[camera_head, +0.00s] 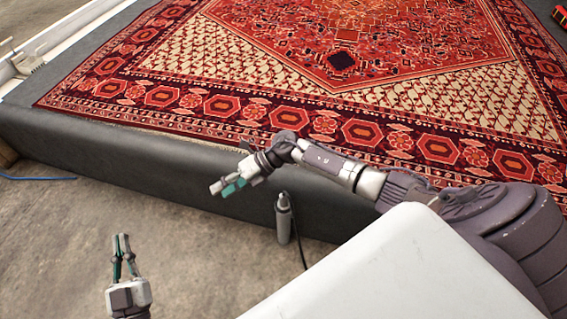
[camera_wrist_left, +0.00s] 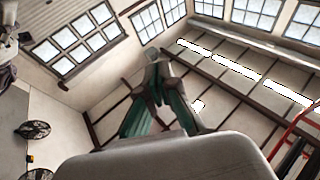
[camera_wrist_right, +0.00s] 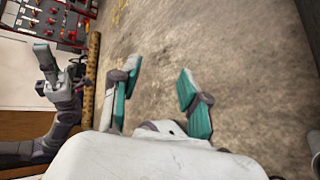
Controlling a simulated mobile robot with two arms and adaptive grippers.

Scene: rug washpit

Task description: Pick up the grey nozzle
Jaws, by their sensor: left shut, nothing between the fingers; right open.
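A slim grey cylinder with a narrower top, which looks like the grey nozzle (camera_head: 284,222), stands upright on the floor close to the dark platform's front side. A thin dark cord runs down beside it. My right gripper (camera_head: 226,187) is open and empty, left of the cylinder's top and apart from it. The right wrist view shows its spread fingers (camera_wrist_right: 158,88) over bare floor. My left gripper (camera_head: 122,246) is shut and empty at the lower left, well away from the cylinder. Its closed fingers also show in the left wrist view (camera_wrist_left: 160,90).
A red patterned rug (camera_head: 340,60) lies on the dark raised platform (camera_head: 110,150). A blue cord (camera_head: 40,178) lies on the floor at the left. The concrete floor (camera_head: 200,280) between my grippers is clear. A red rack (camera_wrist_right: 40,20) shows in the right wrist view.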

